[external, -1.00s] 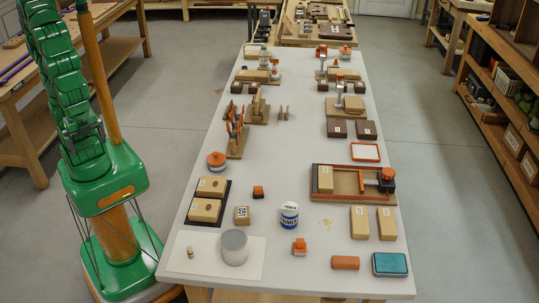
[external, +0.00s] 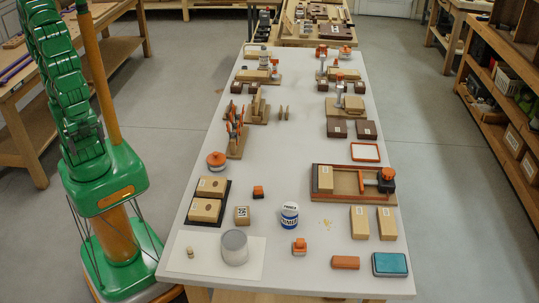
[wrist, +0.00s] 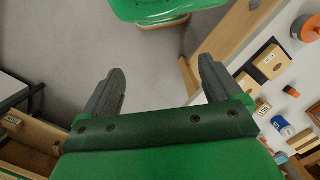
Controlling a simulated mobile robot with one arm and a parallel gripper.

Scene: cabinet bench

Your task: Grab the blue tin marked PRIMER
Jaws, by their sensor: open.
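The tin marked PRIMER (external: 289,216) is white and blue with a white top. It stands upright on the near half of the white bench in the external view, and also shows at the right in the wrist view (wrist: 283,126). My gripper (wrist: 158,80) is open and empty in the wrist view. Its two dark fingers are spread wide above the floor, off the bench's edge, with the tin well to their right. The external view does not show the gripper.
A wooden fixture (external: 350,181) lies behind right. Bare bench surrounds the tin.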

